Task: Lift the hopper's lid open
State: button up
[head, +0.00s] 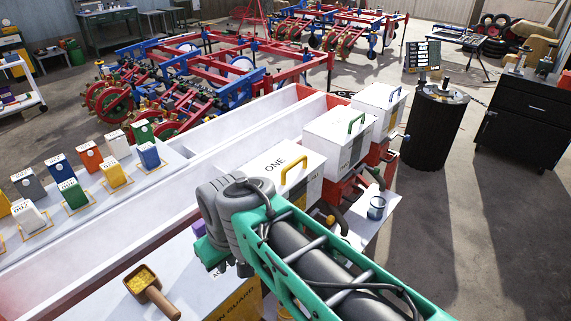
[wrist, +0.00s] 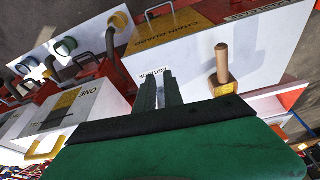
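The nearest white hopper, marked ONE, has a flat lid (head: 272,163) with a yellow handle (head: 293,171). The lid looks shut. My arm covers part of this hopper in the head view. In the wrist view the hopper (wrist: 98,108) is at the left, and its yellow handle (wrist: 42,150) is at the lower left. My gripper (wrist: 160,76) shows there with two dark fingers slightly apart and nothing visible between them. It is beside the hopper and apart from the handle. In the head view the gripper's fingers are hidden.
Two more white hoppers, with a green handle (head: 357,122) and a blue handle (head: 396,94), stand behind. A wooden scoop (head: 151,291) lies on the white surface near the long trough (head: 110,225).

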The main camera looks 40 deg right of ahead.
jog(key=o, duration=0.3)
jog(key=w+d+r+n+p, duration=0.1)
jog(key=w+d+r+n, duration=0.4)
jog(key=w+r, duration=0.2)
jog(key=shift+w+d+p, duration=0.3)
jog(key=shift+w+p, duration=0.05)
jog(key=shift+p, duration=0.05)
jog(key=shift+o, duration=0.7)
jog(key=w+d+r+n, duration=0.3)
jog(key=d+n, duration=0.1)
jog(key=d, duration=0.1)
jog(key=shift+w+d+g+y+p, duration=0.3)
jog(key=shift+p, duration=0.15)
jog(key=shift+o, duration=0.2)
jog(key=w+d+r+n, duration=0.1)
jog(key=w+d+n, duration=0.1)
jog(key=d, duration=0.4)
jog(key=shift+r+n+p, duration=0.4)
jog(key=shift+n, duration=0.3)
jog(key=n+p, duration=0.1)
jog(key=n, duration=0.5)
send_near(294, 162)
jog(key=shift+n, duration=0.4)
jog(key=b+x, duration=0.1)
jog(key=x, duration=0.7)
jog(key=shift+f, duration=0.1)
jog(key=shift+c, duration=0.2)
grip_shut()
